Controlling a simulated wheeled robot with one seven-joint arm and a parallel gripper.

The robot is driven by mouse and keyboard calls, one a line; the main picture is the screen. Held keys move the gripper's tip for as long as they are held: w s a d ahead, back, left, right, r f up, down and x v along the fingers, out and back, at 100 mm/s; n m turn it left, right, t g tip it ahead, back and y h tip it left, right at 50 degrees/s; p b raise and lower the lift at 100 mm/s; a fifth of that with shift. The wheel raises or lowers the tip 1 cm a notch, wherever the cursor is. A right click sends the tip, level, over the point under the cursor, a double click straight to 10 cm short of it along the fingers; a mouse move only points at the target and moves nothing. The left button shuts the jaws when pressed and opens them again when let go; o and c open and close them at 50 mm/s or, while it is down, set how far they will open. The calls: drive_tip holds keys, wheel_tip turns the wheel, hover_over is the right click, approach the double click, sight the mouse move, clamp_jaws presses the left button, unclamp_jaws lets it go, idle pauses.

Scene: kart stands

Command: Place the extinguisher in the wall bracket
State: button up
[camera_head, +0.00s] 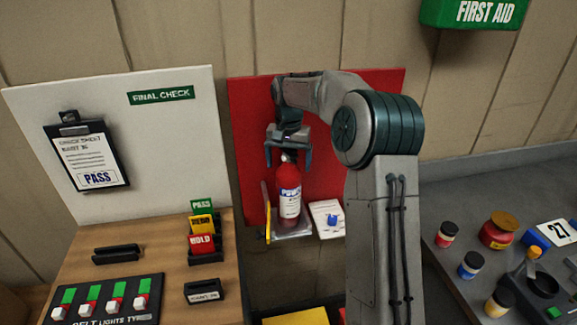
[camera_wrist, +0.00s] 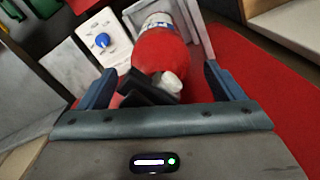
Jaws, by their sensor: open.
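The red extinguisher (camera_head: 288,190) stands upright in front of the red wall panel (camera_head: 250,115), its base on the grey wall bracket (camera_head: 293,231). Its red shoulder (camera_wrist: 162,52) and dark valve head show from above in the wrist view. My gripper (camera_head: 289,160) is open above the extinguisher, with the blue fingers apart on either side of its head. In the wrist view the fingers of my gripper (camera_wrist: 160,88) show no contact with the body. The back of the bracket is hidden.
A white card with a blue knob (camera_head: 328,218) is right of the bracket. My arm covers the panel's right part. A wooden bench (camera_head: 150,270) with tag holders and switches is at left. A grey counter (camera_head: 445,205) with several jars is at right.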

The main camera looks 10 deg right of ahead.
wheel_tip(320, 180, up, 10)
drive_tip(key=shift+r, duration=0.2)
drive_tip(key=shift+s+a+r, duration=0.15)
drive_tip(key=shift+s+r, duration=0.1)
drive_tip(key=shift+s, duration=0.1)
drive_tip(key=s+a+r+n+t, duration=0.1)
drive_tip(key=s+a+r+n, duration=0.1)
drive_tip(key=s, duration=0.7)
drive_tip(key=s+d+f+n+t, duration=0.1)
drive_tip(key=s+f, duration=0.3)
drive_tip(key=s, duration=0.8)
drive_tip(key=s+d+f+n+t, duration=0.1)
drive_tip(key=s+f, duration=0.4)
drive_tip(key=s, duration=0.8)
drive_tip(key=shift+n+t, duration=0.3)
drive_tip(key=shift+t, duration=0.1)
drive_tip(key=shift+s, duration=0.1)
